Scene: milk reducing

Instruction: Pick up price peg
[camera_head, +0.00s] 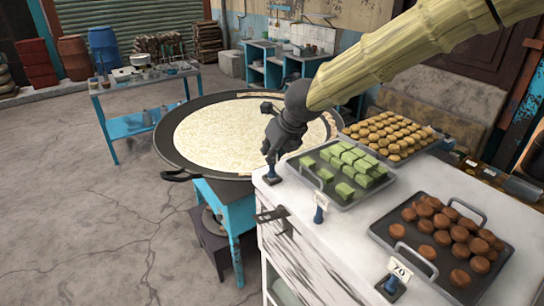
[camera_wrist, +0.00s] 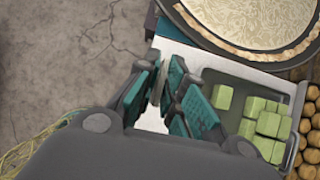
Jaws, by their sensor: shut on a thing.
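My gripper (camera_head: 271,160) is at the far left corner of the white counter, pointing down. It is shut on a price peg (camera_head: 271,179), whose dark blue base shows just below the fingers at the counter top. I cannot tell whether the base touches the counter. In the wrist view, my gripper's teal-padded fingers (camera_wrist: 166,97) close around a thin grey piece, mostly hidden. A second blue price peg (camera_head: 319,214) with a white card stands near the green sweets. A third price peg (camera_head: 390,285) with a card reading 70 stands at the front.
A tray of green blocks (camera_head: 318,178) lies right of my gripper and also shows in the wrist view (camera_wrist: 212,75). A tray of brown sweets (camera_head: 378,232) is nearer, and golden sweets (camera_head: 388,135) are behind. A wide milk pan (camera_head: 250,135) stands to the left, beyond the counter.

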